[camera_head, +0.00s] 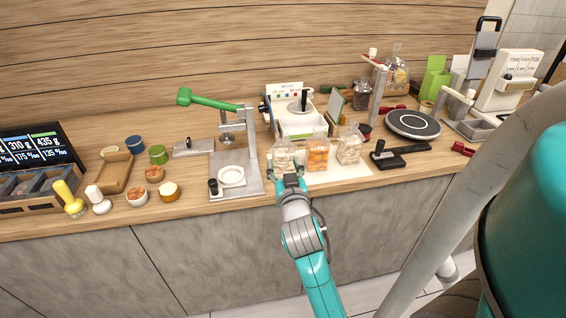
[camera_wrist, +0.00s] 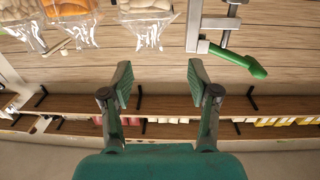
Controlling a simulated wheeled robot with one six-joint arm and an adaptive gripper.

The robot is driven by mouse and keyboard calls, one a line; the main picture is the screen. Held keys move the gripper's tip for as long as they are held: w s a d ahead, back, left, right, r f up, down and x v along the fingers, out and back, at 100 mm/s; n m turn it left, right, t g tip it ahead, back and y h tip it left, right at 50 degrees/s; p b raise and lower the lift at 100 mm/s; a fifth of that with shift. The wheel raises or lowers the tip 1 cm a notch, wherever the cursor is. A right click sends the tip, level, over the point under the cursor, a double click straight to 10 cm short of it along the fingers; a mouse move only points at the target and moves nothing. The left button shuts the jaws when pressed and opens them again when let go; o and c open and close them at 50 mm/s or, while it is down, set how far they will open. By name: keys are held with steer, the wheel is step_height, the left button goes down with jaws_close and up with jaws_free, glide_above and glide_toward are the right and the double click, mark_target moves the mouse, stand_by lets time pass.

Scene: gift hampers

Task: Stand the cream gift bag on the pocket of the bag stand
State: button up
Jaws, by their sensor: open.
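A pale cream bag (camera_head: 460,64), which looks like the cream gift bag, stands at the back right beside a green bag (camera_head: 434,84); it is partly hidden. I cannot tell for sure which fixture is the bag stand; a grey metal fixture with an upright and an angled arm (camera_head: 458,104) stands in front of the bags, with a shallow tray at its foot. My gripper (camera_head: 289,172) is at the counter's front edge, close to the clear bags and well left of the cream bag. In the wrist view my gripper (camera_wrist: 157,76) is open, with nothing between the fingers.
Clear filled bags (camera_head: 318,153) stand on a white mat by my gripper. A press with a green handle (camera_head: 210,102) is to the left. A round black scale (camera_head: 413,123) and a black tool (camera_head: 400,153) lie to the right.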

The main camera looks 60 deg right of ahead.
mark_target(284, 142)
steer(key=w+d, duration=0.2)
steer(key=d, duration=0.1)
steer(key=d+r, duration=0.1)
steer(key=d, duration=0.1)
steer(key=shift+w+d, duration=0.2)
steer(key=shift+w, duration=0.2)
steer(key=shift+s+f+x, duration=0.1)
steer(key=shift+f+x, duration=0.05)
steer(key=shift+x, duration=1.3)
steer(key=shift+s+f+x, duration=0.15)
steer(key=shift+x, duration=1.25)
steer(key=shift+d, duration=0.15)
jaws_close()
